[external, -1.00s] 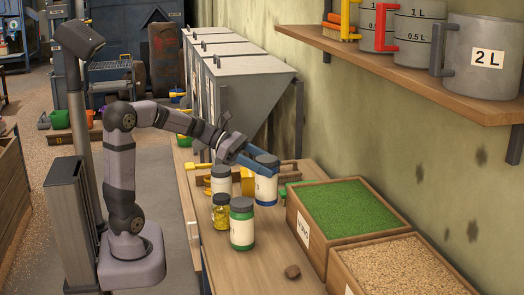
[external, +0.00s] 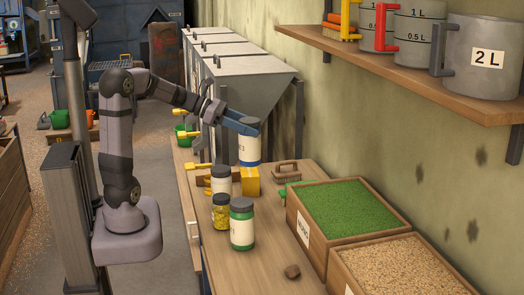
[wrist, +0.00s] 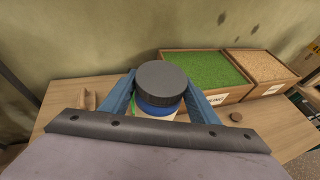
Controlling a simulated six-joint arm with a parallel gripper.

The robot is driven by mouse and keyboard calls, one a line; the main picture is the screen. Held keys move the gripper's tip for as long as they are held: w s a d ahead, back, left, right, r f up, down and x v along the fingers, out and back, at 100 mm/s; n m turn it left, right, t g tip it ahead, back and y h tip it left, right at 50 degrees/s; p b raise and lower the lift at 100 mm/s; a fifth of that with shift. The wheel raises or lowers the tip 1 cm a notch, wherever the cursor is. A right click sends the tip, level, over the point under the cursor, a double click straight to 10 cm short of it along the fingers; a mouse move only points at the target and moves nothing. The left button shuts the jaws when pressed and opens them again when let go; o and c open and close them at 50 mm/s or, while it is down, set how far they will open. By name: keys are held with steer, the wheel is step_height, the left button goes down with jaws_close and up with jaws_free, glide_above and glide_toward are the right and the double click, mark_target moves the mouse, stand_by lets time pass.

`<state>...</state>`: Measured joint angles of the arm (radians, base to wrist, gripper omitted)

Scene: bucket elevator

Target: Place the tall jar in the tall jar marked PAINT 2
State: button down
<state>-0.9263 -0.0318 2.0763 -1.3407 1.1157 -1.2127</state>
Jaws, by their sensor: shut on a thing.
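My gripper (external: 250,128) is shut on a white jar (external: 249,151) with a dark lid and blue bands. It holds the jar upright, above the bench; the label is only partly visible. The wrist view shows the dark lid and blue band of this held jar (wrist: 160,88) between my blue fingers.
Crates of green (external: 345,207) and tan (external: 402,270) material stand right. Grey hoppers (external: 240,82) are behind. A shelf (external: 400,72) overhangs at upper right. The bench front is mostly clear.

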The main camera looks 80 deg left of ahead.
steer(key=s+a+r+n+y+p, duration=0.2)
steer(key=s+a+r+p, duration=0.6)
steer(key=a+p, duration=0.15)
steer(key=s+d+m+h, duration=0.1)
steer(key=d+m+h, duration=0.3)
steer(key=d, duration=0.2)
step_height(320, 180, down, 10)
steer(key=p, duration=0.1)
steer(key=shift+g, duration=0.3)
steer(key=shift+s+d+f, duration=0.1)
steer(key=shift+f, duration=0.05)
stand_by(0.4)
steer(key=c, duration=0.7)
jaws_free()
steer(key=shift+o, duration=0.2)
